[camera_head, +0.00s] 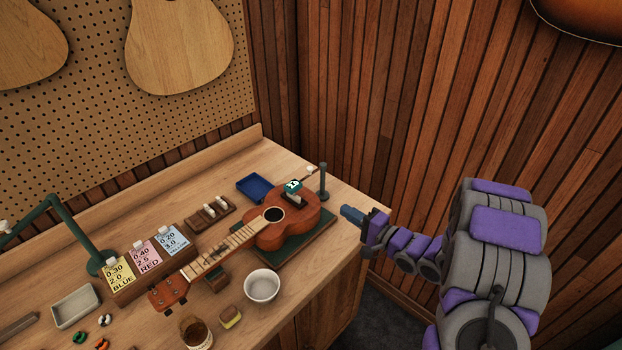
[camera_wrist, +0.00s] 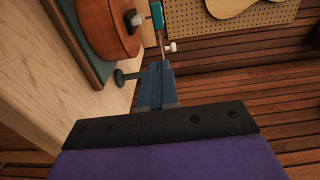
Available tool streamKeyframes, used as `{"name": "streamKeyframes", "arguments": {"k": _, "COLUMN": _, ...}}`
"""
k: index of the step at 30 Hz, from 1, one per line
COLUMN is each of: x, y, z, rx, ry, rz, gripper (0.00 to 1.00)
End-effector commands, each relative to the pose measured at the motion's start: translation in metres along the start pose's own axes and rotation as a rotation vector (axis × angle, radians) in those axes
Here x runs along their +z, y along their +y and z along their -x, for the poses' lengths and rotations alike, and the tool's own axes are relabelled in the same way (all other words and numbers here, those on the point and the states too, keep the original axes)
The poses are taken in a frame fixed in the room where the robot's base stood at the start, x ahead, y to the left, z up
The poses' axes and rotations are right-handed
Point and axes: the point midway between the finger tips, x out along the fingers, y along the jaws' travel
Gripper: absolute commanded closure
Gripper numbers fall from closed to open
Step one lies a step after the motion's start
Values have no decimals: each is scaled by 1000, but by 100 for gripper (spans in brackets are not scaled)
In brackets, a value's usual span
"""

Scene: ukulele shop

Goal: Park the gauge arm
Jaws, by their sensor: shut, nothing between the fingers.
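The gauge arm's teal gauge (camera_head: 293,186) shows a white mark and sits over the lower body of the ukulele (camera_head: 268,232). A dark upright post (camera_head: 323,182) stands at the bench's right end, with a small white knob (camera_head: 310,169) near its top. In the wrist view the teal gauge (camera_wrist: 157,14), the white knob (camera_wrist: 170,47) and the post's round foot (camera_wrist: 124,77) show beyond my fingers. My gripper (camera_head: 346,213) is shut and empty, right of the post and apart from it. Its blue fingers (camera_wrist: 156,84) hide part of the post in the wrist view.
The ukulele lies on a green mat (camera_head: 302,246). A white bowl (camera_head: 262,285), a blue tray (camera_head: 254,188) and a card block (camera_head: 142,270) share the bench. A slatted wall (camera_head: 400,90) rises behind. The floor (camera_head: 381,310) is clear right of the bench.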

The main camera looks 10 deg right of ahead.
Motion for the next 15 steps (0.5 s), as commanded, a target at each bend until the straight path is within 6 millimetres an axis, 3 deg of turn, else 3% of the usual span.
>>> {"name": "streamKeyframes", "arguments": {"k": 15, "x": 0, "y": 1, "z": -6, "rx": -11, "ry": -6, "rz": -12, "gripper": 100}}
